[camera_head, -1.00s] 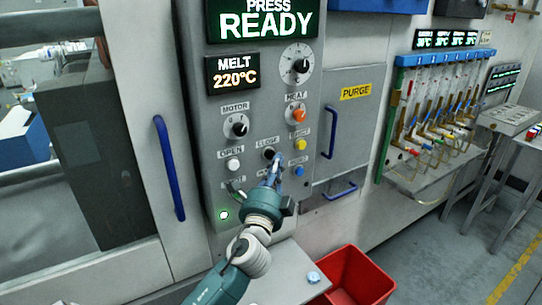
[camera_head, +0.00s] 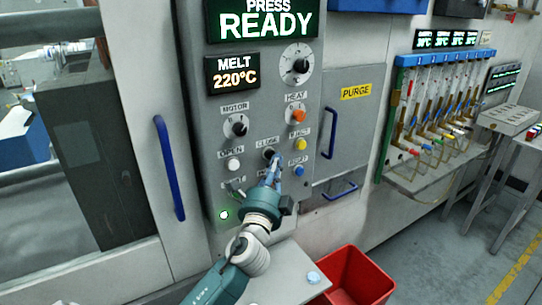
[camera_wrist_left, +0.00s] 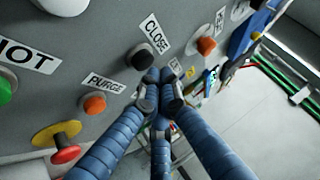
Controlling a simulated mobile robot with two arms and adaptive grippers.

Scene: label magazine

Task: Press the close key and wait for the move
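The black close key (camera_head: 270,154) sits on the grey control panel (camera_head: 215,120) under its CLOSE label. It also shows in the left wrist view (camera_wrist_left: 139,58). My left gripper (camera_head: 275,162) is at the key's lower right, and its blue fingers are drawn together with nothing seen between them. In the left wrist view the fingertips (camera_wrist_left: 160,88) lie just below the key and overlap its lower edge; whether they touch it I cannot tell. The display (camera_head: 265,20) reads PRESS READY. My right gripper is in neither view.
The white open key (camera_head: 234,165) is left of the close key. The yellow (camera_head: 300,144) and blue (camera_head: 298,171) buttons are close on the right. A blue door handle (camera_head: 170,168) stands out at left. A red bin (camera_head: 352,280) stands below.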

